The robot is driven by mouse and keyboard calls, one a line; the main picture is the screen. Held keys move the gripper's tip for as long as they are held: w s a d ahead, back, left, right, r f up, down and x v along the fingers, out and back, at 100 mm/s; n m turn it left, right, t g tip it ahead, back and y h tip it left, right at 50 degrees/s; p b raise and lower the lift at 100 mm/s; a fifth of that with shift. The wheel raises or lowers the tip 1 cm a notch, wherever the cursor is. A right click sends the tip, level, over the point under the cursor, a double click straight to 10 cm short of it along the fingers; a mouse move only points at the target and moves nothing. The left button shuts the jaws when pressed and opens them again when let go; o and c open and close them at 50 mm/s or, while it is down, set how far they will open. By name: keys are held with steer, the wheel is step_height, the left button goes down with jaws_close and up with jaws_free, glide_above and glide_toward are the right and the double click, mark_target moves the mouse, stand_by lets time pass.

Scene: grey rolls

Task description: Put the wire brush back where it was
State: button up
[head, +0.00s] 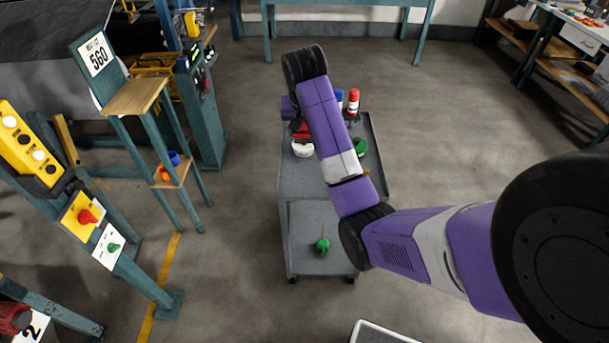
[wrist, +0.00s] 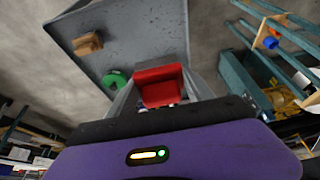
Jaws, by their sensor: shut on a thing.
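The wire brush seems to be the red block-shaped thing (wrist: 158,86) between my fingers in the wrist view; its bristles cannot be made out clearly. My gripper (wrist: 160,92) is shut on it, with a grey finger on each side. In the head view, a red thing (head: 299,130) shows beside my arm over the upper left part of the grey cart (head: 285,180); my arm hides my fingertips there. The cart top also shows in the wrist view (wrist: 145,35), beyond the red block. Whether the block touches the cart top cannot be told.
A green round thing (wrist: 117,82) and a brown block (wrist: 88,44) are on the cart top. A white roll-like thing (head: 303,149) and a red-and-white bottle (head: 353,101) are there too. A green thing (head: 322,245) is on the lower shelf. A teal stand (head: 140,97) is to the left.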

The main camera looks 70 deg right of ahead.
step_height(320, 180, down, 18)
steer(key=shift+f, duration=0.25)
stand_by(0.4)
steer(key=o, duration=1.3)
